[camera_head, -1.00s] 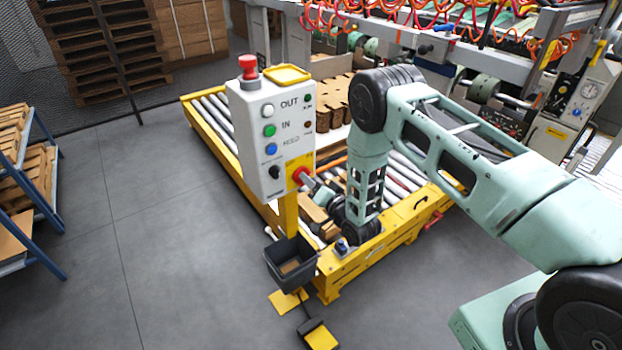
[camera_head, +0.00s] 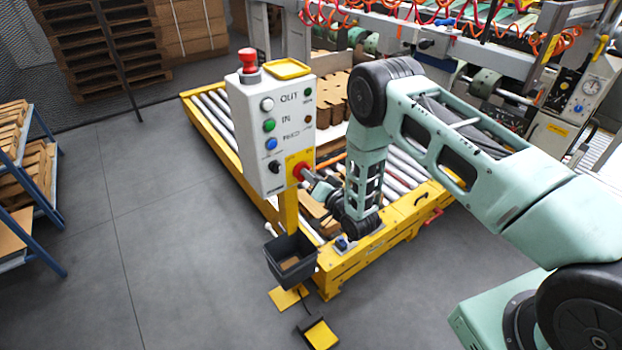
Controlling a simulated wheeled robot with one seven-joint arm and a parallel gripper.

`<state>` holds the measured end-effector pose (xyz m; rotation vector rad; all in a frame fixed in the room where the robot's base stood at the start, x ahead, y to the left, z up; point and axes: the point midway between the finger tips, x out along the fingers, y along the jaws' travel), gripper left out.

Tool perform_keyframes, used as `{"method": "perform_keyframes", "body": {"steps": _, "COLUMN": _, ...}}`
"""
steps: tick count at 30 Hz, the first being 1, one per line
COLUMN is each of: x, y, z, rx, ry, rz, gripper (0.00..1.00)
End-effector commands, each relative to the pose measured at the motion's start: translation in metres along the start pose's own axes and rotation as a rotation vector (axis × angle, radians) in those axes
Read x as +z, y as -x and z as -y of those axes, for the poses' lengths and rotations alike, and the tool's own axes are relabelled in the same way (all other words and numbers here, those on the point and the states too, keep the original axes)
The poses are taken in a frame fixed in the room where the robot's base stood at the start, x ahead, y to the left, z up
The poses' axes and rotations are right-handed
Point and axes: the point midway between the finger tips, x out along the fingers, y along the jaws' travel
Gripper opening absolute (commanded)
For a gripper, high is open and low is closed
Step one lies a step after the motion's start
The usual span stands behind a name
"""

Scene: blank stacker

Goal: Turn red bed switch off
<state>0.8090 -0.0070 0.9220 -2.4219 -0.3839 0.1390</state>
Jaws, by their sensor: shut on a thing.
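The red switch (camera_head: 299,170) sits on a yellow plate at the lower right of the grey control box (camera_head: 262,150). My gripper (camera_head: 307,175) is at this switch, its fingers shut on it from the right. The fingers are small in the view and partly hide the switch. I cannot tell the knob's exact turn angle. The box also has a white, a green and a blue button and a black rotary knob (camera_head: 273,167) on its front. A red mushroom button (camera_head: 248,61) stands on top.
A yellow-framed roller conveyor (camera_head: 392,229) lies behind the box post, under my arm. A dark bin (camera_head: 291,258) hangs on the post. A yellow foot pedal (camera_head: 320,335) lies on the floor. Open floor is to the left, before a blue rack (camera_head: 42,170).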

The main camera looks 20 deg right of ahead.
Motion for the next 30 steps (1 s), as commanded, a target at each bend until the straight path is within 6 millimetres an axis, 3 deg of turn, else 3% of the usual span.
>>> {"method": "perform_keyframes", "body": {"steps": 30, "x": 0.0059, "y": 0.0, "z": 0.0023, "rx": -0.001, "ry": 0.923, "rz": -0.002, "gripper": 0.0}}
